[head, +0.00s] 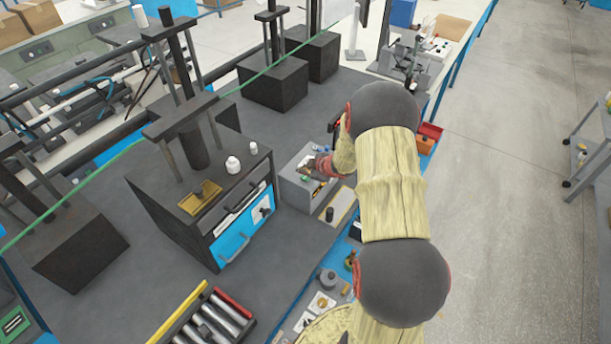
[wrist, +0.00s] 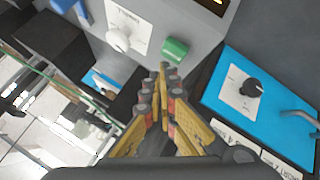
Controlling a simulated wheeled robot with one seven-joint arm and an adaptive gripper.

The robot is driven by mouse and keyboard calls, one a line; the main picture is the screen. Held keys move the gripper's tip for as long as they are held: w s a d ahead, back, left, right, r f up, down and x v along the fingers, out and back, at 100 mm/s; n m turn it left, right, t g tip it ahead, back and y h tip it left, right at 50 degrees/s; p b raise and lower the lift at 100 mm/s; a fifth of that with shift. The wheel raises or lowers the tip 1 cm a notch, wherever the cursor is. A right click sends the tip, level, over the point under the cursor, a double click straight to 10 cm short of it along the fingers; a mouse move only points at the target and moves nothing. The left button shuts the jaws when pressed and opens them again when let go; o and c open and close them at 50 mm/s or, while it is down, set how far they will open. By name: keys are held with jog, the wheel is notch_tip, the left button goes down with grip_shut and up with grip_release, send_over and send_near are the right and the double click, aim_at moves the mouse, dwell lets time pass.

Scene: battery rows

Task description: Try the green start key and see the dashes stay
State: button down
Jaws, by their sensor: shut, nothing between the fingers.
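The green start key (wrist: 175,50) is on the sloping face of a grey box in the wrist view. Left of it is a white knob (wrist: 118,40) on a white label. Part of a dark display (wrist: 213,5) with amber marks is cut off at the top edge, so I cannot read it. My gripper (wrist: 163,72) is shut and empty, its fingertips just below the green key in the picture. I cannot tell whether they touch it.
A black press (head: 165,200) with a blue panel (head: 232,240) stands left of the grey box; its black knob (wrist: 253,88) shows in the wrist view. White bottles (head: 233,164) stand on the press. A tray of cylinders (head: 215,318) lies at the front.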

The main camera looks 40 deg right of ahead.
aim_at(304, 178)
notch_tip(304, 178, up, 5)
jog(key=p, duration=0.4)
jog(key=shift+p, duration=0.4)
jog(key=shift+s+f, duration=0.1)
jog(key=shift+f, duration=0.05)
dwell(0.6)
